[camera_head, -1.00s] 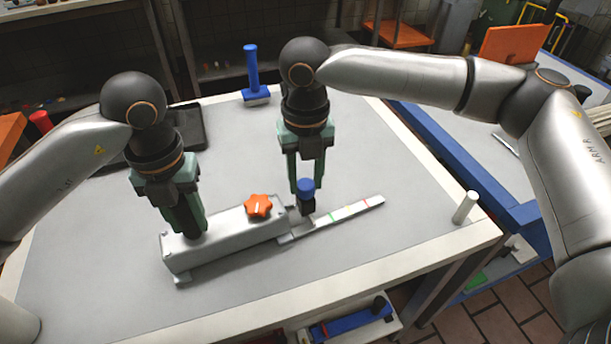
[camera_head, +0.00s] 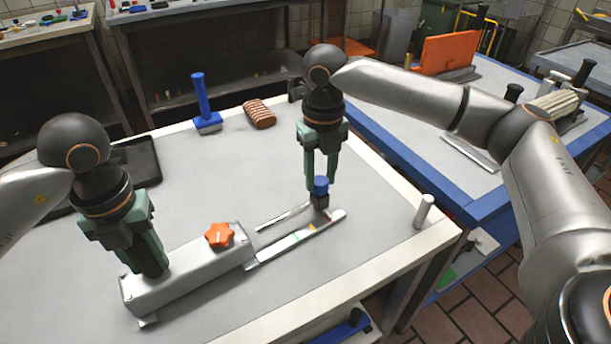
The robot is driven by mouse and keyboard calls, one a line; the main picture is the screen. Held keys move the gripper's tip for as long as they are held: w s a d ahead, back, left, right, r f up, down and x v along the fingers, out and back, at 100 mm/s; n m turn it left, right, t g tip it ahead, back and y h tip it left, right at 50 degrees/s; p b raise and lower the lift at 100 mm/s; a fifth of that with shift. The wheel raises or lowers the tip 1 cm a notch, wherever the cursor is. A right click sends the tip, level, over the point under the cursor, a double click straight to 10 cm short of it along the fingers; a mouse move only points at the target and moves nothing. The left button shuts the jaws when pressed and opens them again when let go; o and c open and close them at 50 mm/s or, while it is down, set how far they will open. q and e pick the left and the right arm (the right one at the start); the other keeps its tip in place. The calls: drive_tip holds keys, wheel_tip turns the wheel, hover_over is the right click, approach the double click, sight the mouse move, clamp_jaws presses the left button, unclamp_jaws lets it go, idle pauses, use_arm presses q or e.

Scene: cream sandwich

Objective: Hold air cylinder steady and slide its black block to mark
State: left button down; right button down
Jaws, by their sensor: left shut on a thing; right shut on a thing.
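The air cylinder (camera_head: 190,285) is a long grey body with an orange star knob (camera_head: 219,235) on top. A flat scale strip (camera_head: 275,250) with coloured marks runs out from its right end, and a thin rod (camera_head: 283,216) runs beside it. My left gripper (camera_head: 150,264) is shut on a dark upright grip at the body's left end, mostly hidden by the fingers. My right gripper (camera_head: 320,180) points down, shut on the blue knob (camera_head: 320,188) of the black block (camera_head: 320,202). The block is near the strip's outer end; its exact alignment with a mark is unclear.
A blue brush-like tool (camera_head: 203,105) and a brown ridged object (camera_head: 259,113) stand at the back of the table. A dark tray (camera_head: 137,160) lies behind my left arm. A white peg (camera_head: 424,211) stands at the right edge. The table's middle is clear.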

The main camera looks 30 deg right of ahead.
sight(320, 180)
drive_tip(key=shift+c, duration=2.2)
unclamp_jaws()
wheel_tip(320, 180, up, 12)
drive_tip(key=shift+o, duration=0.3)
